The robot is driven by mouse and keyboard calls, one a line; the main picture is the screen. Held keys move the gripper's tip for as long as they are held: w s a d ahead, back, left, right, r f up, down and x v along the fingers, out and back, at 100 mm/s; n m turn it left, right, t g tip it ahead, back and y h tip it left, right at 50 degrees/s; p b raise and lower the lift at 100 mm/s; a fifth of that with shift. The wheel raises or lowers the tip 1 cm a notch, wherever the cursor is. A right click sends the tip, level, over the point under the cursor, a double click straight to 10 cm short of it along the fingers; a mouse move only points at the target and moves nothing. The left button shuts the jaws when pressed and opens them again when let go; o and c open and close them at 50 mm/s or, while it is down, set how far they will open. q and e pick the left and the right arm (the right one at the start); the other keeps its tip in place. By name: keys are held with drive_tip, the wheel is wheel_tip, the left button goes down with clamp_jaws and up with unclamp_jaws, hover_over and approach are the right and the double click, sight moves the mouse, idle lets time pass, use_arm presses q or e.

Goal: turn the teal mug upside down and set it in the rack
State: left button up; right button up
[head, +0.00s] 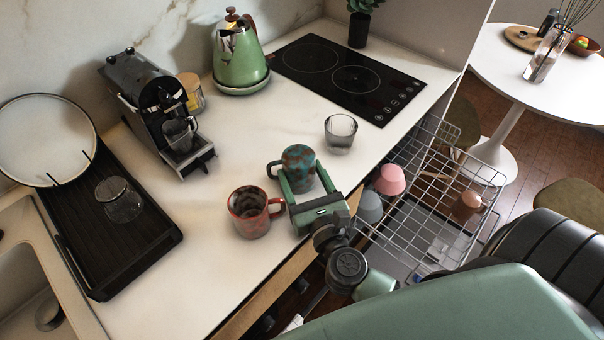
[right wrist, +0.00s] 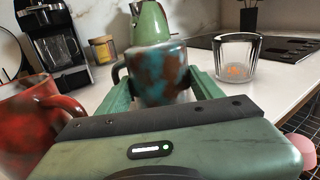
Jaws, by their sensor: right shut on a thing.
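The teal mug (head: 299,160), mottled teal and rust brown, is at the counter's front edge in the head view, its dark handle pointing left. In the right wrist view the teal mug (right wrist: 160,76) sits between my fingers. My right gripper (head: 302,184) is shut on it, one finger on each side; it also shows in the right wrist view (right wrist: 162,92). I cannot tell whether the mug touches the counter. The wire rack (head: 455,172) is pulled out below the counter at right, holding a pink cup (head: 390,180), a grey cup (head: 369,207) and a brownish cup (head: 466,205). My left gripper is out of view.
A red mug (head: 249,214) stands close to the left of my right gripper. A clear glass (head: 340,132) stands to the right, behind. A coffee machine (head: 158,108), green kettle (head: 238,62) and black hob (head: 345,75) are farther back. A dark drying tray (head: 110,235) lies left.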

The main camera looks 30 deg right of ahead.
drive_tip(key=o, duration=1.3)
drive_tip(key=shift+o, duration=0.2)
drive_tip(key=shift+s+f, duration=0.1)
drive_tip(key=shift+s, duration=0.1)
drive_tip(key=s+b, duration=0.1)
drive_tip(key=s, duration=0.2)
drive_tip(key=s+a+b, duration=0.1)
drive_tip(key=s+b, duration=0.1)
drive_tip(key=s, duration=0.1)
drive_tip(key=shift+s+a, duration=0.1)
drive_tip(key=shift+s, duration=0.55)
